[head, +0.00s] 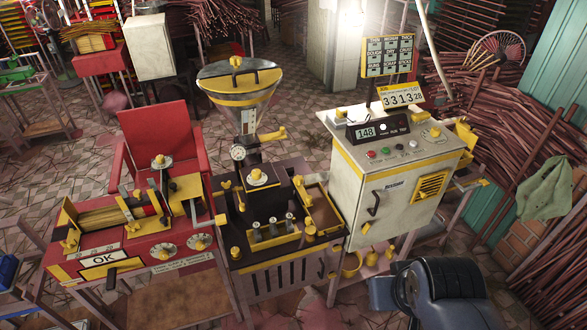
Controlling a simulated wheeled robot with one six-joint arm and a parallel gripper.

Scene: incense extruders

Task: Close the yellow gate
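No part is labelled as a gate that I can read. A yellow lever-like piece (272,134) sticks out to the right below the hopper (238,85) of the middle machine. My gripper is not in view.
A red chair (165,145) is behind the red machine. Piled incense sticks (480,125) crowd the right. A dark blue rounded object (440,285) fills the lower right.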

